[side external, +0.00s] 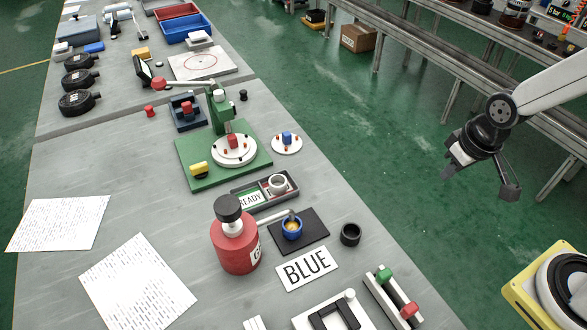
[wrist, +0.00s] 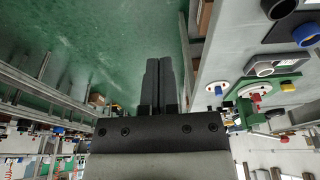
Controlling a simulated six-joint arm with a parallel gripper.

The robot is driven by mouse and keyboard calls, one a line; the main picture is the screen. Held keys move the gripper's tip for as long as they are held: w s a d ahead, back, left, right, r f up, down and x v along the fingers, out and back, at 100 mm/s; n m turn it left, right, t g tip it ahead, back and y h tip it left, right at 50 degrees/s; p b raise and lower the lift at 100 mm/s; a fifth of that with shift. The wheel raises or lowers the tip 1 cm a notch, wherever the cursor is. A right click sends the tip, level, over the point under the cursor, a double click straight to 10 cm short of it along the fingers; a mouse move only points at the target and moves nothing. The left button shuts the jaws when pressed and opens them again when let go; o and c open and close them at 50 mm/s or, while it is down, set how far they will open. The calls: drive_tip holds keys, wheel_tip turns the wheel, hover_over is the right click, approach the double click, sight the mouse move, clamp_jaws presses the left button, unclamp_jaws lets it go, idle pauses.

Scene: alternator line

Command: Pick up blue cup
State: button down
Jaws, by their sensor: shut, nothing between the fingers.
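The blue cup (side external: 292,229) stands upright on a black square pad (side external: 313,240) in the side external view, with something tan inside it. The red bottle's spout ends close beside its rim. The cup also shows cut off at the top right of the wrist view (wrist: 284,8). My gripper (wrist: 160,62) is empty, its two dark fingers together in the wrist view. In the side external view it hangs in the air at the upper right, out over the green floor and well away from the cup.
A red bottle with a black cap (side external: 236,240) stands just left of the cup. A dark ring-shaped cup (side external: 350,234) is to its right, a BLUE card (side external: 307,269) in front. Behind is a tray (side external: 244,199) with a white cup (side external: 278,184). A green press (side external: 220,150) stands farther back.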

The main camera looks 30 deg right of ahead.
sight(292, 228)
unclamp_jaws()
idle(0.3)
drive_tip(key=w+a+f+m+g+y, duration=0.1)
drive_tip(key=a+m+y, duration=0.1)
drive_tip(key=a, duration=0.1)
drive_tip(key=w+a+f+m+g+y, duration=0.1)
drive_tip(key=a+f+m+g, duration=0.1)
drive_tip(key=a+m, duration=0.1)
drive_tip(key=w+a+f+m+g+y, duration=0.1)
drive_tip(key=a+f+m+y, duration=0.1)
drive_tip(key=a+m, duration=0.1)
drive_tip(key=shift+w+a+f+g+y, duration=0.1)
drive_tip(key=shift+a+f+g+y, duration=0.25)
drive_tip(key=shift+a, duration=0.25)
drive_tip(key=w+a+f+m+y, duration=0.1)
drive_tip(key=w+a+m+y, duration=0.1)
drive_tip(key=a, duration=0.1)
drive_tip(key=w+a+f+m+y, duration=0.1)
drive_tip(key=w+a+m+y, duration=0.1)
drive_tip(key=a+m, duration=0.1)
drive_tip(key=w+a+m+y, duration=0.2)
drive_tip(key=a+y, duration=0.1)
drive_tip(key=a, duration=0.1)
drive_tip(key=shift+w+f+m, duration=0.35)
drive_tip(key=shift+f+m, duration=0.05)
drive_tip(key=shift+w+a+f+m+t+y, duration=0.15)
drive_tip(key=shift+w+a+m+t+y, duration=0.3)
drive_tip(key=shift+w+m, duration=0.15)
drive_tip(key=shift+x, duration=1.25)
